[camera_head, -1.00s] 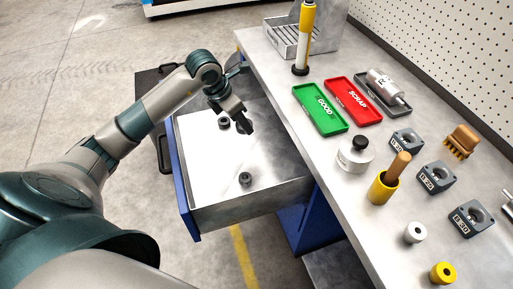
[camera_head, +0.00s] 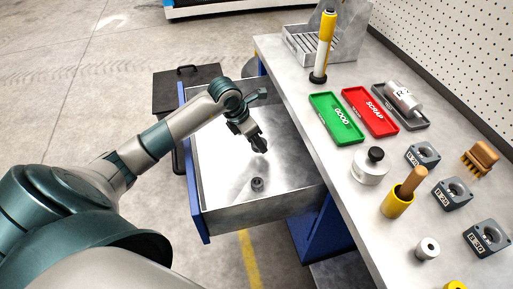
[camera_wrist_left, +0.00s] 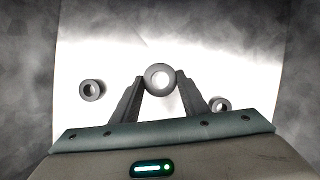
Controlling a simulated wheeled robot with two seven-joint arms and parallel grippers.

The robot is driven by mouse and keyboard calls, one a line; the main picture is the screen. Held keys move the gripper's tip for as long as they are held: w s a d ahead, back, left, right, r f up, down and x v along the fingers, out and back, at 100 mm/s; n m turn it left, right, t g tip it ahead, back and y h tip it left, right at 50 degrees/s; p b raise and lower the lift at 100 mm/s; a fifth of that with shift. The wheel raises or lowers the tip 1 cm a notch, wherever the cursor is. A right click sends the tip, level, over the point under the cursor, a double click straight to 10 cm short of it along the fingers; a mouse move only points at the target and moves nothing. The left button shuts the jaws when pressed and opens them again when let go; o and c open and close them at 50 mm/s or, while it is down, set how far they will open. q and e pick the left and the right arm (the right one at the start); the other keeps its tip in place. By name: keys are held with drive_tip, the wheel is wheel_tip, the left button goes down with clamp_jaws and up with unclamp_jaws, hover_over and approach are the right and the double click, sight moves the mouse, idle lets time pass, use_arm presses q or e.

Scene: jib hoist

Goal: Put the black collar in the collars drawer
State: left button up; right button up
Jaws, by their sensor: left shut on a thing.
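The collars drawer (camera_head: 262,215) is pulled open, with a bright, pale floor. My left gripper (camera_head: 259,147) is inside the drawer's outline, pointing down, shut on the black collar (camera_wrist_left: 160,78). In the left wrist view the collar sits between the fingertips (camera_wrist_left: 158,88), its ring facing the camera and looking grey in the glare. How far it is above the floor I cannot tell. One dark collar (camera_head: 257,184) lies on the drawer floor nearer the front. The left wrist view shows two loose collars, one at left (camera_wrist_left: 92,90) and one at right (camera_wrist_left: 220,104). My right gripper is out of view.
The bench right of the drawer holds a green GOOD tray (camera_head: 336,118), a red SCRAP tray (camera_head: 370,111), a yellow cup (camera_head: 397,205), a pale collar (camera_head: 427,248) and several grey blocks. The drawer walls (camera_head: 195,165) stand around my gripper.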

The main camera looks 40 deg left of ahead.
sight(254, 145)
use_arm(q)
drive_tip(key=shift+f, duration=1.9)
drive_tip(key=shift+f, duration=0.1)
drive_tip(key=o, duration=1.3)
drive_tip(key=shift+c, duration=0.2)
drive_tip(key=v, duration=1.2)
